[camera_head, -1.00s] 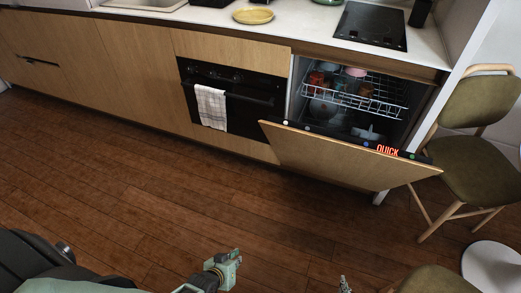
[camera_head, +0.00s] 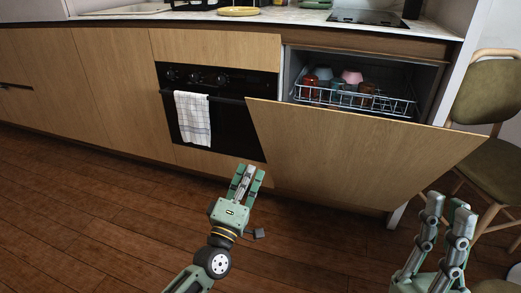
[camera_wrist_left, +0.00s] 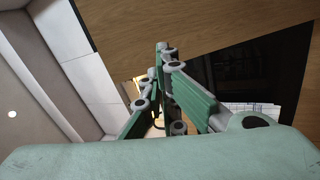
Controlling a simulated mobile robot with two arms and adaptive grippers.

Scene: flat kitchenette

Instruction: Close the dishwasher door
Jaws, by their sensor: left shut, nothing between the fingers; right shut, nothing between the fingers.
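The dishwasher door (camera_head: 350,152) is a wood-fronted panel, partly open and tilted outward from the dishwasher (camera_head: 362,75). Behind its top edge, the upper rack (camera_head: 395,104) with cups shows; the lower part of the inside is hidden. My left gripper (camera_head: 248,172) is shut and empty, in front of the door's lower left side; I cannot tell whether it touches. In the left wrist view its fingers (camera_wrist_left: 162,52) point toward a wood panel (camera_wrist_left: 190,22).
A black oven (camera_head: 220,118) with a hanging towel (camera_head: 193,118) is left of the dishwasher. A chair (camera_head: 488,100) stands close to the door's right side. The wooden floor (camera_head: 90,210) at the left is clear.

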